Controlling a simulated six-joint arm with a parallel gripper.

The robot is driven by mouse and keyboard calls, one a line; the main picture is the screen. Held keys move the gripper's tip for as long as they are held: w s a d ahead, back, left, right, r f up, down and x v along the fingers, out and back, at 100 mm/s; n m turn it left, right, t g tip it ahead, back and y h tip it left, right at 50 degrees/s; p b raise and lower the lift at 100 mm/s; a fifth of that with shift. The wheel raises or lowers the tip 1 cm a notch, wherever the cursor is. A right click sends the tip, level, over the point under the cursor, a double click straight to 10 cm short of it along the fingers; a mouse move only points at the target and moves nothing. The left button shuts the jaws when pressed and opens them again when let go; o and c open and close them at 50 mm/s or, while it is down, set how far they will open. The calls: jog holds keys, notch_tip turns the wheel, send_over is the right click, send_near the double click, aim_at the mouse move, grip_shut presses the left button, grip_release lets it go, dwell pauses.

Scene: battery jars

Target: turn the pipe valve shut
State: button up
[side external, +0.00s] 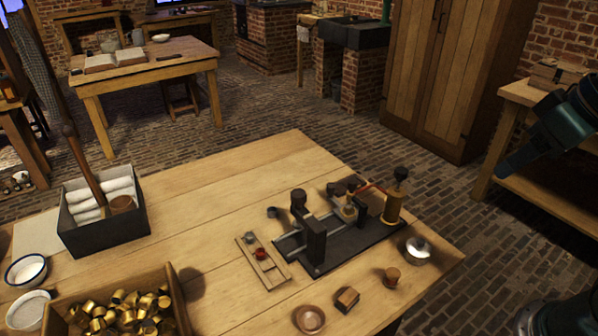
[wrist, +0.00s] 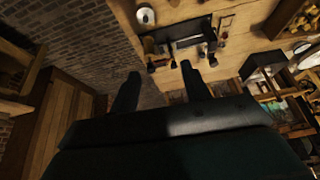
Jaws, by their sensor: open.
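I cannot tell for sure which part is the pipe valve. The apparatus also shows small in the wrist view (wrist: 182,41). My gripper (wrist: 160,70) is open and empty in the wrist view, its two dark fingers wide apart. It is well away from the apparatus. In the side view my dark arm is at the right, off the table.
Near the apparatus are a small wooden tray (side external: 247,266), a shiny domed vessel (side external: 418,252), a cork-like piece (side external: 391,279), a small block (side external: 347,299) and a round dish (side external: 309,319). A crate of brass pieces (side external: 172,287) and a dark box (side external: 72,238) stand left. The table's back middle is clear.

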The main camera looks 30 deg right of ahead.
jog(key=w+r+m+g, duration=0.1)
jog(key=w+r+m, duration=0.1)
jog(key=w, duration=0.6)
jog(key=m+g, duration=0.4)
send_over(353, 181)
notch_tip(353, 181, down, 11)
jog(key=shift+f, duration=0.15)
jog(key=shift+f, duration=0.15)
notch_tip(353, 181, down, 14)
jog(key=shift+r, duration=0.25)
jog(key=c, duration=1)
